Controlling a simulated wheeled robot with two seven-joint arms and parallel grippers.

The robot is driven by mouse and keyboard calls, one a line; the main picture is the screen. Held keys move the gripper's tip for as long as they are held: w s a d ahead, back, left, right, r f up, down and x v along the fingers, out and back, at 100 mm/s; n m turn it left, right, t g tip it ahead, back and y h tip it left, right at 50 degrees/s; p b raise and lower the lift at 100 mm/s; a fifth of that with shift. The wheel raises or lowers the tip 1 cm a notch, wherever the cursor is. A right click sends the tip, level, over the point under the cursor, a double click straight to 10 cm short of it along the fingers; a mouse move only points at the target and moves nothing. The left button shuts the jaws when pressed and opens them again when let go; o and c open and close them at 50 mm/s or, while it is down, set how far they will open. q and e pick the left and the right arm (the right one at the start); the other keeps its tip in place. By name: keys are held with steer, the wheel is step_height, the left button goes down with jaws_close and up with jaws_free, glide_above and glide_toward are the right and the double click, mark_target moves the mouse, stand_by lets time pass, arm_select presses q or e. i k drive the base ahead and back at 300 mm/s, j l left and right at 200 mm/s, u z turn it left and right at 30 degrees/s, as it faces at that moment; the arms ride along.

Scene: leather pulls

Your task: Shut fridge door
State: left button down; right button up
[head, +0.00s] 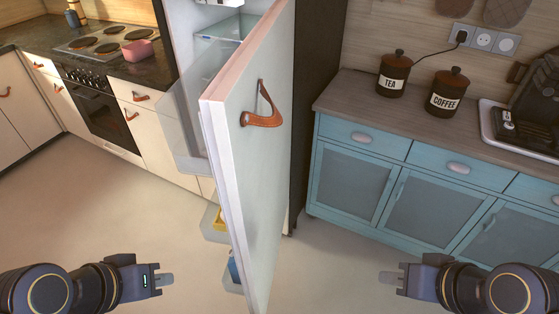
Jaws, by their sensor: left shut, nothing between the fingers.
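The fridge door (253,175) stands wide open and juts out toward me in the middle of the head view. Its outer face has a brown leather pull (263,112). The lit fridge interior (226,38) and clear door bins (190,112) show on the left side of the door. My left gripper (170,279) is shut and empty, low and to the left of the door, apart from it. My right gripper (384,278) is low and to the right of the door, apart from it; its fingers look close together but I cannot tell whether they are shut.
A blue cabinet (345,150) with tea (394,74) and coffee (447,93) canisters stands at right. A stove with an oven (100,110) and a pink pot (138,50) are at left. The floor (120,215) is clear on both sides of the door.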

mark_target(245, 114)
steer(key=l+z, duration=0.1)
steer(key=l, duration=0.6)
steer(key=i+l, duration=0.1)
steer(key=l, duration=0.6)
steer(key=j, duration=0.7)
steer(key=i+z, duration=0.05)
